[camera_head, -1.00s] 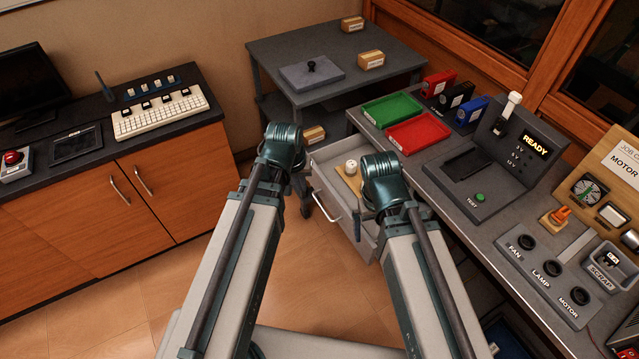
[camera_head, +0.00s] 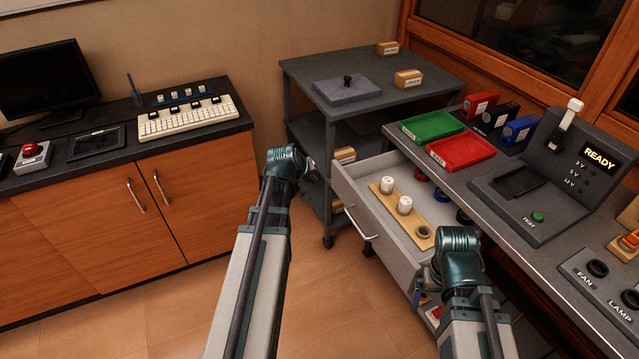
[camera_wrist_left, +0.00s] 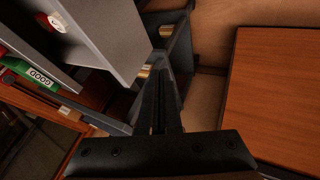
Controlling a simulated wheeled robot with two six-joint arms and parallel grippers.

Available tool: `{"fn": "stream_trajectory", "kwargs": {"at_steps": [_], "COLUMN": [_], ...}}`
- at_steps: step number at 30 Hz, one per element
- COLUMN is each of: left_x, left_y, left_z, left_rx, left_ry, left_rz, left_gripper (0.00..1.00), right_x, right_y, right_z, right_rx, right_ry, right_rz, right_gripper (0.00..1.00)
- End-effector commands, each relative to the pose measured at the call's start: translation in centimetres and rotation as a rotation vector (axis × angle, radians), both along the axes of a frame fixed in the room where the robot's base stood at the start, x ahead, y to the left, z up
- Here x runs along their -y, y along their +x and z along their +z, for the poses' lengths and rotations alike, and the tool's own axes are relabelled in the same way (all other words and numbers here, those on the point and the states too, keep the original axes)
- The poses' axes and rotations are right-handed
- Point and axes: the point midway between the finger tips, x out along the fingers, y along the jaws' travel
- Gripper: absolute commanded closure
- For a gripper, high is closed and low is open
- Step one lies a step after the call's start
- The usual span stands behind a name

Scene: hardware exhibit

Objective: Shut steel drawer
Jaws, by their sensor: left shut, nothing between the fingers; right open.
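The steel drawer (camera_head: 376,210) stands pulled out from under the right-hand workbench, with its bar handle (camera_head: 356,224) on the front panel. Inside are a wooden strip (camera_head: 416,228) with white cylinders and a ring, and several round coloured pieces. My left gripper (camera_head: 312,172) is to the left of the drawer front, apart from it in the head view. In the left wrist view my left gripper (camera_wrist_left: 162,82) is shut and empty, with the grey drawer (camera_wrist_left: 108,36) beside it at upper left. My right arm's wrist covers the drawer's near right side; its fingers are hidden.
A grey cart (camera_head: 325,130) stands behind the drawer. The workbench (camera_head: 480,185) above it carries green (camera_head: 432,126) and red trays (camera_head: 461,150) and a test unit (camera_head: 535,190). A wooden cabinet (camera_head: 90,220) is at left. The floor (camera_head: 190,305) between is clear.

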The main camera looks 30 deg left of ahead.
Motion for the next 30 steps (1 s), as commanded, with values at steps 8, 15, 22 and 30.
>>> {"fn": "stream_trajectory", "kwargs": {"at_steps": [8, 15, 22, 30], "left_x": [-0.1, 0.3, 2.0, 2.5], "left_y": [3.3, 5.8, 7.7, 8.2], "left_z": [-4.9, -6.9, -6.6, -6.6], "left_rx": [-0.001, -0.001, 0.000, -0.001], "left_ry": [0.000, 0.000, 0.002, 0.000], "left_rz": [-0.001, -0.004, -0.002, -0.001], "left_gripper": [1.00, 1.00, 1.00, 1.00], "right_x": [0.0, 0.0, 0.0, 0.0], "right_y": [0.0, 0.0, 0.0, 0.0], "right_z": [-4.9, -6.9, -6.6, -6.6], "right_rx": [0.000, 0.000, 0.000, 0.000], "right_ry": [0.000, 0.000, 0.000, 0.000], "right_rz": [0.000, 0.000, 0.000, 0.000], "right_gripper": [0.00, 0.00, 0.00, 0.00]}}
